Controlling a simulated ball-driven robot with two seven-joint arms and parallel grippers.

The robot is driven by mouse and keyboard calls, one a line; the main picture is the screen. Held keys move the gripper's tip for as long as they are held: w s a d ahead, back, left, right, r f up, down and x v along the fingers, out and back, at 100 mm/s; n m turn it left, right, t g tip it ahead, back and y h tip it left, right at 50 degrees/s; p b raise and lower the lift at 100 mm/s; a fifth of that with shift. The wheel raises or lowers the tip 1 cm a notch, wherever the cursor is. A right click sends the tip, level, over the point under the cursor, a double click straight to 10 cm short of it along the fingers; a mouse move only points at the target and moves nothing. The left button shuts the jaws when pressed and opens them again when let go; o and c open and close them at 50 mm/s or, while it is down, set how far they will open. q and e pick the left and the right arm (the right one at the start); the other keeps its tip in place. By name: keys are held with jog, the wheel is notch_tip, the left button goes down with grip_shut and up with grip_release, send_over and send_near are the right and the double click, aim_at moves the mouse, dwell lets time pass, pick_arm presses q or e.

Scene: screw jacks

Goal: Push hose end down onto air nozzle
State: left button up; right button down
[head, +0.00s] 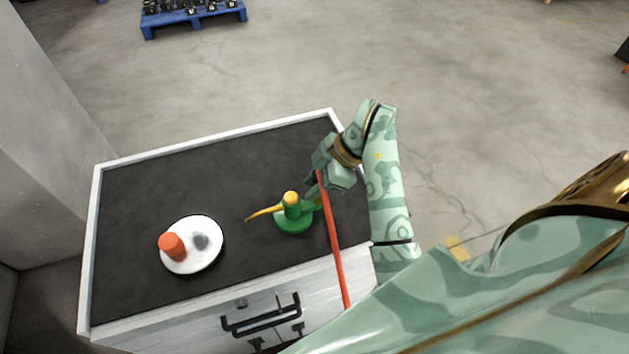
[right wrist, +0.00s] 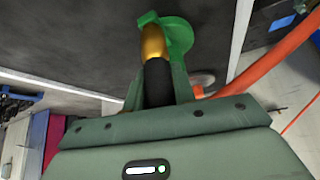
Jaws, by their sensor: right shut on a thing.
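A green stand with a round base (head: 294,222) sits on the dark table top, with a yellow top (head: 291,198) and a thin curved yellow spout reaching left. My right gripper (head: 312,192) is close at its right side. In the right wrist view the fingers (right wrist: 158,95) are shut on a black piece (right wrist: 158,82), seemingly the hose end. A brass part (right wrist: 153,44) lies in line beyond it, close to the green stand (right wrist: 178,36). I cannot tell how far the two are joined. The red hose (head: 335,245) runs from beside the gripper over the table's front edge.
A white round plate (head: 205,262) bears an orange cylinder (head: 172,246) on the table's left. The table (head: 210,152) has a raised pale rim; its back left is clear. A drawer handle (head: 262,318) is at the front. A blue pallet (head: 194,17) stands far behind.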

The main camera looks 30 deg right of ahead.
jog(key=shift+f, duration=0.25)
jog(key=c, duration=1.1)
grip_release()
jog(key=shift+o, duration=0.2)
jog(key=p+v, duration=0.7)
jog(key=v, duration=0.9)
jog(key=shift+s+d+r, duration=0.1)
jog(key=shift+s, duration=0.05)
